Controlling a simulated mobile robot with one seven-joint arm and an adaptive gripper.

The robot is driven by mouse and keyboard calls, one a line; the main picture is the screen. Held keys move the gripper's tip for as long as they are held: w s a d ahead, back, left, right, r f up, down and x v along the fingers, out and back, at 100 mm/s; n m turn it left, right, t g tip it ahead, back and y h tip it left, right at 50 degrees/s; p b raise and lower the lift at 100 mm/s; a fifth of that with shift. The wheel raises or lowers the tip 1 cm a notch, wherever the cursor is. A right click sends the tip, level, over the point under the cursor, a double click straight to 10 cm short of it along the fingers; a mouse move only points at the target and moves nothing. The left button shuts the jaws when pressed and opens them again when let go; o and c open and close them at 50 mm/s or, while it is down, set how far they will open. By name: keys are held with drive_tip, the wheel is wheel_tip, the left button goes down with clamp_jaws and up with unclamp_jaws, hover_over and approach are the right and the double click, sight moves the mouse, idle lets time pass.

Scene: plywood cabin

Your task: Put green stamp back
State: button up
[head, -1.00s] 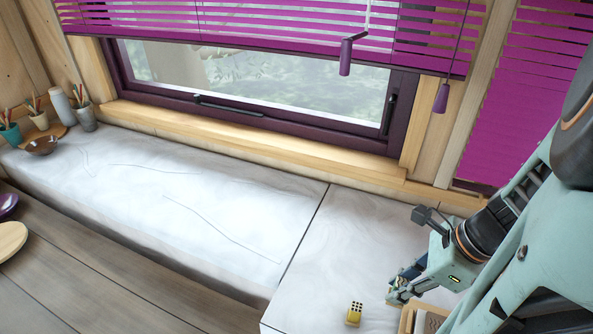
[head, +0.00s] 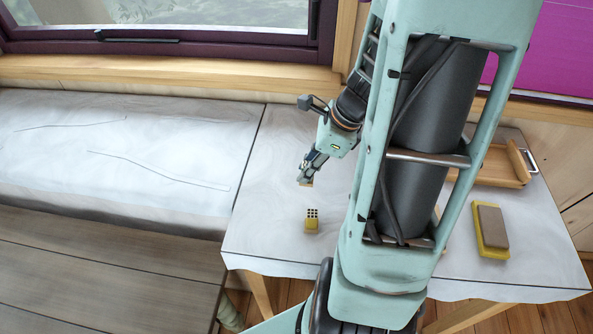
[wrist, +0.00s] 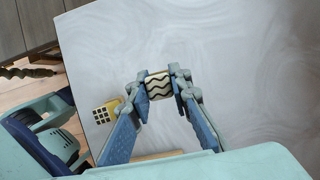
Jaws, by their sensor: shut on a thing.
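My gripper (head: 306,172) is shut on a small stamp, raised over the pale table. In the wrist view the stamp (wrist: 158,86) sits between both fingertips and shows a cream face with black wavy lines. In the head view only a small wood-coloured bit of it (head: 306,184) shows at the fingertips. No green shows on it. A yellow stamp (head: 312,220) with a grid of black dots lies on the table just in front of the gripper. It also shows left of the fingers in the wrist view (wrist: 106,112).
A wooden tray (head: 495,166) with a metal handle stands at the back right. A yellow block with a brown top (head: 491,230) lies right of my arm. My arm hides the table's middle. A pale cushioned bench (head: 110,150) adjoins on the left.

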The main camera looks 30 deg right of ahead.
drive_tip(key=shift+w+a+f+b, duration=0.1)
drive_tip(key=shift+w+f+b, duration=0.25)
drive_tip(key=shift+w+f, duration=0.3)
wheel_tip(320, 180, down, 4)
drive_tip(key=b, duration=0.3)
drive_tip(key=shift+w+r, duration=0.1)
drive_tip(key=shift+r, duration=0.15)
drive_tip(key=shift+f, duration=0.2)
drive_tip(key=o, duration=0.9)
drive_tip(key=shift+r, duration=0.15)
